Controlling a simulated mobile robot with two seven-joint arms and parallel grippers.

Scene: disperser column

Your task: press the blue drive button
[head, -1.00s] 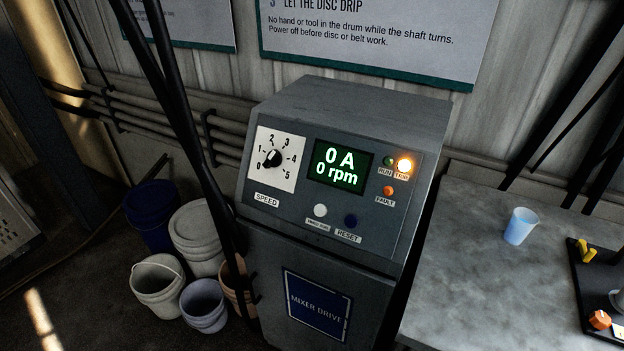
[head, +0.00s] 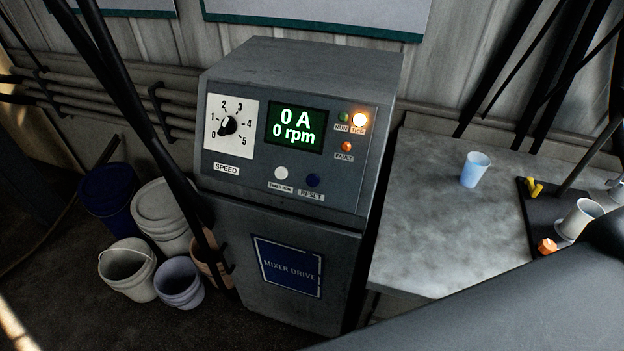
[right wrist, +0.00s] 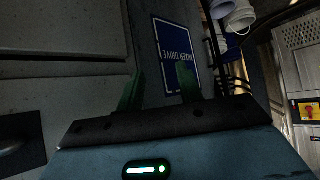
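The blue button (head: 313,180) sits on the sloping front panel of the grey mixer drive cabinet (head: 300,75), above a label reading RESET. A white button (head: 281,173) is to its left. The display (head: 296,126) reads 0 A and 0 rpm. The lamp (head: 359,120) at the panel's upper right glows amber. In the right wrist view my right gripper (right wrist: 162,90) has two green fingers spread apart with nothing between them. It faces the cabinet's lower front, where the blue MIXER DRIVE plate (right wrist: 175,52) shows. The blue button is not visible there. My left gripper is in neither view.
A speed dial (head: 228,126) is at the panel's left. Buckets (head: 127,270) stand on the floor left of the cabinet. A grey bench (head: 430,220) to the right holds a light blue cup (head: 475,169) and a black stand. My dark arm covers the lower right of the head view.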

